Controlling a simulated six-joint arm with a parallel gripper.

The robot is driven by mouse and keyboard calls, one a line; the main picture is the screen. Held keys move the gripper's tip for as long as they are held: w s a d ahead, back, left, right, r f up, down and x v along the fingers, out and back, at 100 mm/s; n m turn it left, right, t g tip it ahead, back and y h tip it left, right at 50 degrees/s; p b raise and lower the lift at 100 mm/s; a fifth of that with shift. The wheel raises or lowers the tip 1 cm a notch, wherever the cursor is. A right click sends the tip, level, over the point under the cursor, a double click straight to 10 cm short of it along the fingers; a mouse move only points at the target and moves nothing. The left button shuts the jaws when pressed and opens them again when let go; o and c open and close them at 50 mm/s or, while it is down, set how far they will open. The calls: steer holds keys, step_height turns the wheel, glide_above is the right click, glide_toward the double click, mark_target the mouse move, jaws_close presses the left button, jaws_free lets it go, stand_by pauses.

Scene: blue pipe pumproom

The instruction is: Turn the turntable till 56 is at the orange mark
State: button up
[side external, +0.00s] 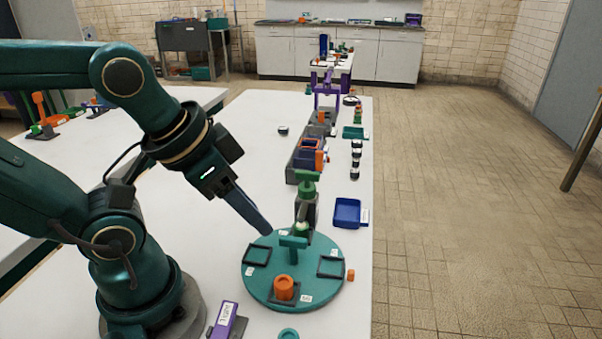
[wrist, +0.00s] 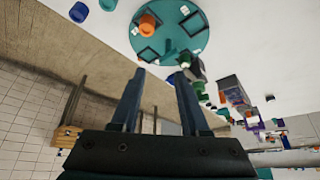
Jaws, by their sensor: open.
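The teal round turntable (side external: 270,287) lies on the white table, with an orange cup (side external: 284,288) in a square holder, empty dark square frames and a teal raised handle (side external: 293,242) on it. White number tags, such as one tag (side external: 306,298) at the front, sit near its rim; I cannot read their numbers. A small orange block (side external: 351,275), likely the orange mark, is beside its right rim. My gripper (side external: 268,231) is at the turntable's back left edge, open and empty. In the wrist view my gripper (wrist: 160,74) has its fingers apart, below the turntable (wrist: 187,42).
A dark post with a green top (side external: 306,186) stands just behind the turntable. A blue tray (side external: 347,212) is at the right table edge. Bins and small parts line the table farther back. A purple labelled block (side external: 228,321) is at the front.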

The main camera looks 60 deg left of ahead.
steer(key=m, duration=0.2)
steer(key=m+g, duration=0.5)
steer(key=m, duration=0.2)
glide_above(293, 238)
step_height(293, 238, down, 3)
steer(key=shift+d+f, duration=0.1)
steer(key=shift+f+g, duration=0.3)
steer(key=shift+f, duration=2.75)
jaws_close()
steer(key=shift+r, duration=0.1)
